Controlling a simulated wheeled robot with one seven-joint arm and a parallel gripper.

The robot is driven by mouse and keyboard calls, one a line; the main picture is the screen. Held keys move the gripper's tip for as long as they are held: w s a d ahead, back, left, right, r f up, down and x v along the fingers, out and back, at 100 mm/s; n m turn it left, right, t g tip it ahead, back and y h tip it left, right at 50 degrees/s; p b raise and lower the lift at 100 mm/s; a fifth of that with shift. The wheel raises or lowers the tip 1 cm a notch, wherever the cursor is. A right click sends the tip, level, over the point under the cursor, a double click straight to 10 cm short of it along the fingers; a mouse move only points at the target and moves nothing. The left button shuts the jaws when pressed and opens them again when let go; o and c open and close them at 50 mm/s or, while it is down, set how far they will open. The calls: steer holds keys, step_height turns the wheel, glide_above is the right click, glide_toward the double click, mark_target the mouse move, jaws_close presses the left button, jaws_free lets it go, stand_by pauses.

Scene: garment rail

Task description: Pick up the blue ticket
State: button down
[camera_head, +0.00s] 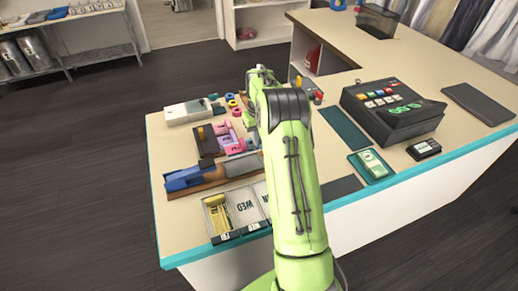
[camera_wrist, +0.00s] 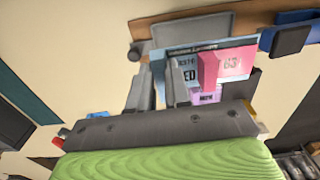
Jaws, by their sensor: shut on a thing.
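The light blue ticket (camera_wrist: 184,66) with dark print shows in the wrist view, partly behind a pink ticket (camera_wrist: 236,62). My gripper (camera_wrist: 152,76) is shut on the blue ticket, with its narrow fingers close together at the ticket's left part. Whether the ticket is clear of its support cannot be told. In the head view my arm hides the fingertips and the blue ticket. Pink ticket pieces (camera_head: 222,139) lie on the counter just left of my arm there.
The counter (camera_head: 165,145) holds a white tray (camera_head: 188,111), a wooden board with a blue block (camera_head: 186,178), and a clear box of yellow items (camera_head: 217,214).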

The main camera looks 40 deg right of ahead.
steer(key=shift+r+p, duration=2.15)
steer(key=shift+r, duration=0.8)
steer(key=shift+f, duration=0.1)
steer(key=shift+f, duration=0.1)
